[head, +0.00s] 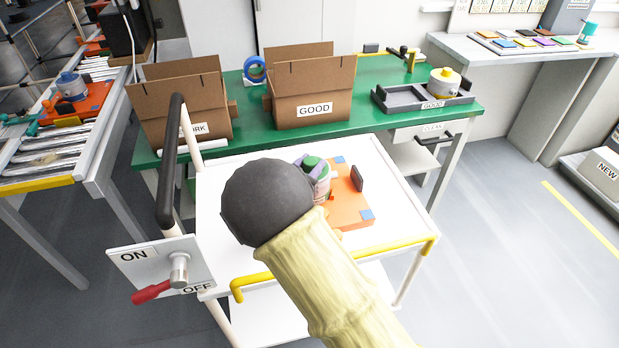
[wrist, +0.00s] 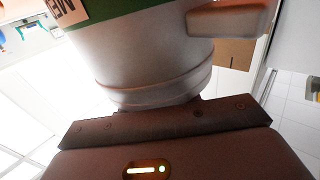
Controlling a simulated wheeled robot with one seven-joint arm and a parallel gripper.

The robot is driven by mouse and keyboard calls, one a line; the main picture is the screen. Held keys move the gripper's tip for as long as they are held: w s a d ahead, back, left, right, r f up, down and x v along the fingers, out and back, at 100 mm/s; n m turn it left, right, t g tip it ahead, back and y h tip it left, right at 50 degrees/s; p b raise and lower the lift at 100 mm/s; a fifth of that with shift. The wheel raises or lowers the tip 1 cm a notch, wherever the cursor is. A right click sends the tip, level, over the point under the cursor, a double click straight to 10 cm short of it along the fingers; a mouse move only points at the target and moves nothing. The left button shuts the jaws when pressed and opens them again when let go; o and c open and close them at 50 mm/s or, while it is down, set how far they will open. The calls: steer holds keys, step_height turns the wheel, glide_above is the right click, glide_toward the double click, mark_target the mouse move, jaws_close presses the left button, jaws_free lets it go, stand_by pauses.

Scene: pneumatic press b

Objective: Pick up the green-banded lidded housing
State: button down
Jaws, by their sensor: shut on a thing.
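The green-banded lidded housing (head: 322,184) shows in the head view as a pale body with green on top, just right of my dark wrist, which hides part of it. In the wrist view the housing (wrist: 145,60) fills the top, with a white body, a green band and part of a label. My gripper (head: 311,167) is shut on the housing; one finger shows at the upper right of the wrist view, against its side. The housing is over the orange plate (head: 350,208) on the white cart. I cannot tell whether it touches the plate.
The white cart (head: 232,185) has a yellow handle (head: 340,258) and an ON/OFF lever panel (head: 150,262) at its left. Behind, a green bench (head: 240,148) bears two cardboard boxes, one marked GOOD (head: 312,95), and a grey tray (head: 392,101) with a yellow-topped housing (head: 444,82).

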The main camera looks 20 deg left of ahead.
steer(key=shift+r, duration=0.1)
step_height(320, 180, up, 10)
steer(key=shift+p, duration=0.85)
steer(key=shift+w, duration=0.1)
